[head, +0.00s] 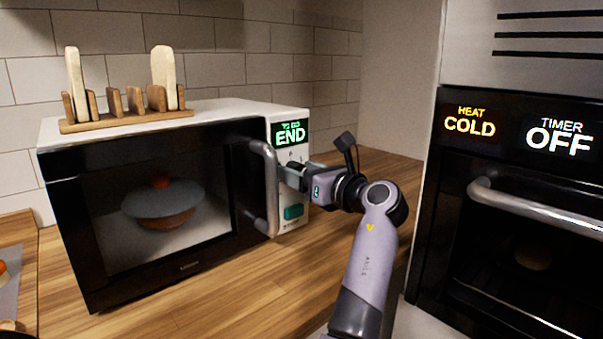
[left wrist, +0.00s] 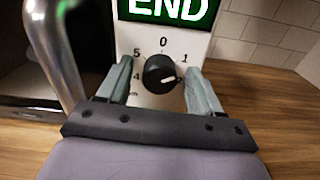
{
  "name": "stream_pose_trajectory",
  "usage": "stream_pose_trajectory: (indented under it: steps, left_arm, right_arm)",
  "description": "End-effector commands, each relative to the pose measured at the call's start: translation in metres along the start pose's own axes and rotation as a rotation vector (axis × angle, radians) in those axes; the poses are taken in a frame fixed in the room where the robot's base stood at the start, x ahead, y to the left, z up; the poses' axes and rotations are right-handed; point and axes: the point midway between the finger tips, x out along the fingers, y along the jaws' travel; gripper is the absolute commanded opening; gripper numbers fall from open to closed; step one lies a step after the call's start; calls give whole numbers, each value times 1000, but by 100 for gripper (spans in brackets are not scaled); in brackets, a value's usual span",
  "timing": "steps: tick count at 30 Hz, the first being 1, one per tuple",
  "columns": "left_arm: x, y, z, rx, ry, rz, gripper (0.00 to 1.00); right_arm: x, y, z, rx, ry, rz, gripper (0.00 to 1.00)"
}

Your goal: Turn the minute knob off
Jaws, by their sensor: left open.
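The minute knob (left wrist: 158,72) is a round black dial on the white front panel of the microwave (head: 50,180). Digits 0, 1 and 5 show around it, with 0 at the top. Its white mark points right and slightly down, past the 1. My left gripper (head: 291,172) is at the panel, its fingers (left wrist: 160,84) open on either side of the knob. A gap shows between each finger and the knob, and I cannot tell how deep the fingertips reach. In the head view the gripper largely hides the knob. My right gripper is not in view.
The microwave's metal door handle (head: 267,190) stands close left of the gripper. A green END display (head: 289,134) is above the knob, a green button (head: 293,212) below. A wooden rack (head: 125,118) sits on top. An oven (head: 520,200) stands at right.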

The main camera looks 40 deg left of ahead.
Motion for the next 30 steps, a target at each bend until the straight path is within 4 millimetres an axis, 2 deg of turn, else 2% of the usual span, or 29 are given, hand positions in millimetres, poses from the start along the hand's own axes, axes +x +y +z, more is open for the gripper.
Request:
stream_pose_trajectory:
  steps: [1, 2, 6, 7, 20, 30]
  left_arm:
    - [0, 0, 0, 0, 0, 0, 65]
    - [0, 0, 0, 0, 0, 0, 59]
    - [0, 0, 0, 0, 0, -1, 13]
    - [0, 0, 0, 0, 0, -1, 9]
    - [0, 0, 2, -77, 0, -1, 9]
    - [0, 1, 2, -344, -1, 0, 9]
  right_arm:
    - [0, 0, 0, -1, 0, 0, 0]
    - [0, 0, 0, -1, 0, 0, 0]
    - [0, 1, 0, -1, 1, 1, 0]
    - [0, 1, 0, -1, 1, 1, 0]
    - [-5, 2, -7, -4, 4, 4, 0]
    - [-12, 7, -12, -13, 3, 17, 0]
